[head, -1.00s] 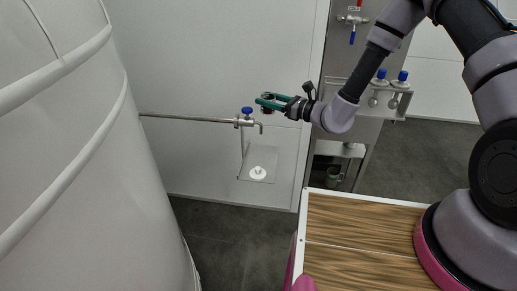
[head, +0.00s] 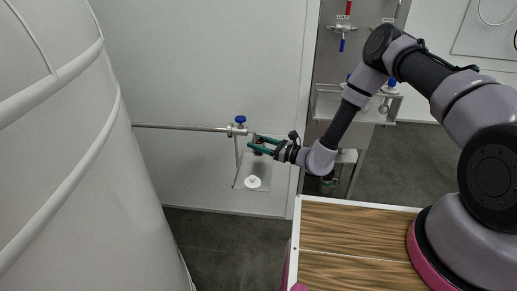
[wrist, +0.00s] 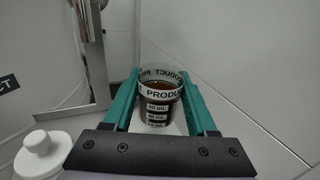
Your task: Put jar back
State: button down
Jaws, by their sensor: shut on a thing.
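The jar (wrist: 158,108) is a clear cup with a "PRODUCT" band, dark volume labels and brown liquid in it. It stands upright between the green fingers of my gripper (head: 258,144), which is shut on it. In the head view the jar is small and mostly hidden by the fingers. My gripper is above the small metal shelf (head: 262,163), just right of the blue-handled tap (head: 240,121). A white lid-like piece with a knob (head: 252,182) lies on the shelf; a similar white piece shows at lower left in the wrist view (wrist: 42,152). I cannot tell whether the jar touches the shelf.
A large white tank (head: 75,170) fills the left, with a thin pipe (head: 180,127) running from it to the tap. A white wall (head: 210,70) is close behind. A steel stand with valves (head: 340,75) is at the right. A wood-topped surface (head: 350,240) is in front.

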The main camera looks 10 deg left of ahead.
jog(key=shift+f, duration=1.2)
jog(key=shift+f, duration=0.15)
jog(key=shift+c, duration=1)
grip_release()
